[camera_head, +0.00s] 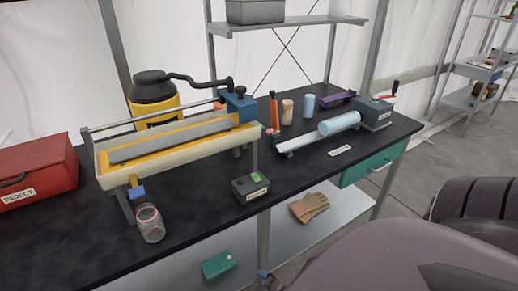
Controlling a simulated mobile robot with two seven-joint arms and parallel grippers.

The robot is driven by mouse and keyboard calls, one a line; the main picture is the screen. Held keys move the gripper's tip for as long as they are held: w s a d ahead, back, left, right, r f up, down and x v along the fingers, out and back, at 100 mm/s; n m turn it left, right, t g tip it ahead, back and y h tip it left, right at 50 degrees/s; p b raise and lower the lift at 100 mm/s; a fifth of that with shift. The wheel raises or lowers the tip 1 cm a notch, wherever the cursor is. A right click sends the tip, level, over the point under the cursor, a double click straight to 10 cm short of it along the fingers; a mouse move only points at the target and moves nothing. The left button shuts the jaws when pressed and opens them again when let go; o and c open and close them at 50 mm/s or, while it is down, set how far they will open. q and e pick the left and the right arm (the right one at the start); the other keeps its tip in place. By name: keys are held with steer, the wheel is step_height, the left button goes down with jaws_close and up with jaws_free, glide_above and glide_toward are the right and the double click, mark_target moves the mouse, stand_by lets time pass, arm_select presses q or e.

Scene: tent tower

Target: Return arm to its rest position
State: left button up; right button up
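Neither my left nor my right gripper shows in the head view, so I cannot see what either one holds. The black-topped workbench (330,172) runs from the left edge to the right of centre. No gripper shows over it or touching anything on it.
On the bench are a red REJECT box (38,165), a yellow-and-white trough frame (180,140), a glass jar (150,225), a small grey box with a green button (250,189), a pale blue cylinder (339,123) on a rail, and a crank device (374,112). Gloves (309,207) lie on the lower shelf.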

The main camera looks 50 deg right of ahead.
steer(key=shift+s+d+f+m, duration=0.2)
steer(key=shift+s+m, duration=0.1)
steer(key=shift+m, duration=0.25)
steer(key=shift+s+d+f+m, duration=0.15)
steer(key=shift+s+m, duration=0.15)
steer(key=shift+m, duration=0.25)
